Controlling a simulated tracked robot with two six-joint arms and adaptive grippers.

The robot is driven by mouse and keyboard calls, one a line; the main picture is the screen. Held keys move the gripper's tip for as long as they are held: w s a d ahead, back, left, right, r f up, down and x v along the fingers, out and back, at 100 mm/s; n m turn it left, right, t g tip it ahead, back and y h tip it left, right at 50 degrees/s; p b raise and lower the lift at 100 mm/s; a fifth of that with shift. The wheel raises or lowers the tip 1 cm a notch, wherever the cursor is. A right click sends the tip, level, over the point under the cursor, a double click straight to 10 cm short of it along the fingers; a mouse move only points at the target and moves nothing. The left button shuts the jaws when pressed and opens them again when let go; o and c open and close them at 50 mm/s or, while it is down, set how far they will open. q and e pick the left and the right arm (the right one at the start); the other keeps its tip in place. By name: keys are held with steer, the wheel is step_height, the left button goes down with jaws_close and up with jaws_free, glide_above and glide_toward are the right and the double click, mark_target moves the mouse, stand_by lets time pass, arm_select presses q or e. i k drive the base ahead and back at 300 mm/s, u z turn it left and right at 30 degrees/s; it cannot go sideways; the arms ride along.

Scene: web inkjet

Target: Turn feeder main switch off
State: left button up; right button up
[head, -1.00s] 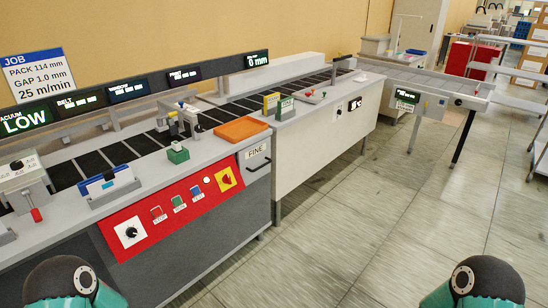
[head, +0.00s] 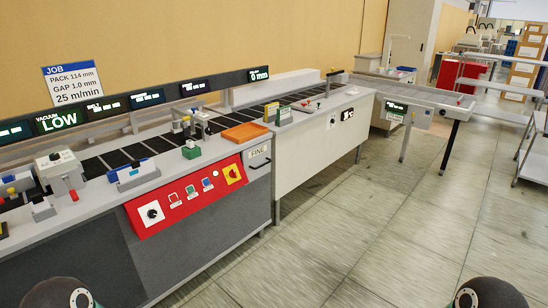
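The feeder's red control panel (head: 187,196) is on the front of the long machine, left of the picture's middle. At its right end a red rotary main switch sits on a yellow plate (head: 234,174). The handle is too small to tell its position for sure. Neither of my grippers shows. Only rounded parts of my arms show at the bottom left and bottom right corners, well apart from the panel.
A dark conveyor with an orange tray (head: 245,132) and a green block (head: 191,149) lies above the panel. A display (head: 59,119) reads VACUUM LOW. A drawer labelled FINE (head: 258,152) is right of the switch. The tiled floor (head: 350,225) in front is clear. Shelving stands at the right.

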mark_target(232, 174)
steer(key=u, duration=0.2)
steer(key=i, duration=0.9)
steer(key=z, duration=0.1)
